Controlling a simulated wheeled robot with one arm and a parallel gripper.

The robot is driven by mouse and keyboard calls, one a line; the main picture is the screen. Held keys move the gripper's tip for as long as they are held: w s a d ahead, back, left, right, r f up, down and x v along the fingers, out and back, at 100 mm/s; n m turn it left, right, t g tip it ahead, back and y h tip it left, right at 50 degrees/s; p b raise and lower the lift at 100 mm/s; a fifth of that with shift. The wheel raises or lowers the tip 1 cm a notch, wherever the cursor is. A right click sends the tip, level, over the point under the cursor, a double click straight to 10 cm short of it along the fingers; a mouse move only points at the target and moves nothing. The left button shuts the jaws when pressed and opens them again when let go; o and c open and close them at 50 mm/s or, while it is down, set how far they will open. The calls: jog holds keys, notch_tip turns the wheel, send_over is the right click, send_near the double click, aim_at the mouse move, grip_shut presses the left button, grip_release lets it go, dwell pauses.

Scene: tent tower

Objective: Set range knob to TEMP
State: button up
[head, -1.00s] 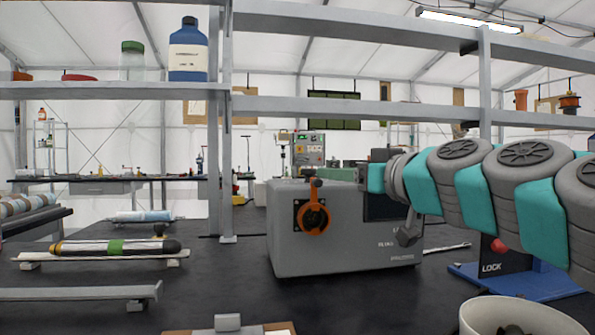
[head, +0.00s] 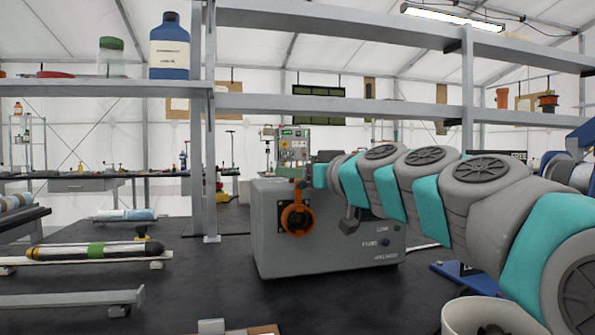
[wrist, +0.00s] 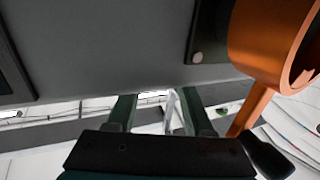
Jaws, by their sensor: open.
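A grey box-shaped instrument (head: 330,245) stands on the dark bench in the head view. An orange ring-shaped part (head: 297,219) sits on a dark square plate on its front. Small controls and print are at the front's right side, including a blue one (head: 386,242); I cannot read TEMP or pick out the range knob. My arm reaches across from the right to the instrument's top front. In the wrist view my gripper (wrist: 157,100) is open and empty, its two fingers apart near the grey face. The orange part (wrist: 275,50) with a dark-ended lever is close on its right.
A shelf upright (head: 203,130) stands left of the instrument. A striped tube (head: 95,250) lies on a rack at the left. A pale round container (head: 490,316) is at the front right, below my arm. The dark bench between rack and instrument is mostly clear.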

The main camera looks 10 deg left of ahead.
grip_shut()
dwell(0.3)
jog(key=shift+w+b, duration=0.1)
jog(key=shift+b, duration=0.5)
jog(key=shift+f+n+g+y+b, duration=0.2)
jog(key=shift+n+g+y+b, duration=0.2)
jog(key=shift+b, duration=0.1)
jog(key=shift+d+r+n+g+y+b, duration=0.15)
jog(key=shift+n+g+y+b, duration=0.5)
jog(key=shift+g+b, duration=0.4)
